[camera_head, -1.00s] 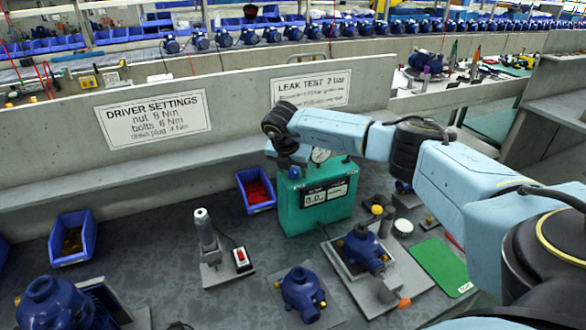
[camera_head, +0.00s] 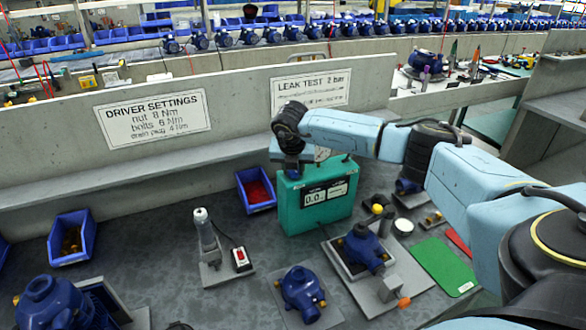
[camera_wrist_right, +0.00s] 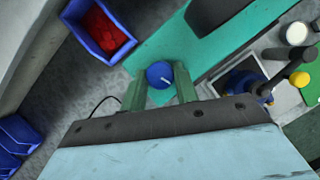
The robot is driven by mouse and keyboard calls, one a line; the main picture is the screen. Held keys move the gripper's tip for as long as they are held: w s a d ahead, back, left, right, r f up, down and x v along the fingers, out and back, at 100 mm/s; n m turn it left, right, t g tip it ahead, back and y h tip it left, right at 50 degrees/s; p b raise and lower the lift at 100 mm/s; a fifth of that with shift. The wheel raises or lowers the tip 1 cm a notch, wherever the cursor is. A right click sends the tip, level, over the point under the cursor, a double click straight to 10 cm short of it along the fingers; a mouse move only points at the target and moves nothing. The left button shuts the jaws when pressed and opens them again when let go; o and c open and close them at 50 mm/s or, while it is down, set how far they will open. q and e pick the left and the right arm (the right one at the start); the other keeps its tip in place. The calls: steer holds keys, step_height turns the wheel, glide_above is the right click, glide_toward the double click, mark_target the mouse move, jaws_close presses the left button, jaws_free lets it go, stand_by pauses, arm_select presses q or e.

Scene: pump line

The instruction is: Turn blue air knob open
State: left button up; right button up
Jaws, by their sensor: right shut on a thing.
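The teal leak-test box (camera_head: 316,208) stands on the bench below the leak test sign, with a small display reading about 0.0. The blue air knob (camera_wrist_right: 159,73) is on the teal top in the right wrist view and carries a white mark pointing down and to the right. My right gripper (camera_wrist_right: 160,84) has its two green fingers on either side of the knob, shut on it. In the head view my right gripper (camera_head: 293,168) is over the box's upper left, and the knob is mostly hidden there. My left gripper is not in view.
A blue bin of red parts (camera_head: 256,190) stands left of the box. A blue pump (camera_head: 362,248) sits on a plate in front, with another pump (camera_head: 301,292) nearby. A green mat (camera_head: 443,266) lies at right. The low wall (camera_head: 240,115) runs behind.

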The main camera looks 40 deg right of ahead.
steer(key=n+y, duration=0.1)
steer(key=n, duration=0.2)
steer(key=n+t+y+b, duration=0.1)
steer(key=n, duration=0.2)
steer(key=shift+s+d, duration=0.1)
steer(key=shift+d, duration=0.1)
steer(key=shift+n+y, duration=0.5)
steer(key=shift+n, duration=0.6)
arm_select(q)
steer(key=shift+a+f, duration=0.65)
arm_select(e)
steer(key=shift+d+n+y, duration=0.15)
steer(key=shift+n+y, duration=0.45)
steer(key=shift+n, duration=1)
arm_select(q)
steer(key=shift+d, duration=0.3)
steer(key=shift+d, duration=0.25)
arm_select(e)
steer(key=o, duration=1)
steer(key=shift+r, duration=0.1)
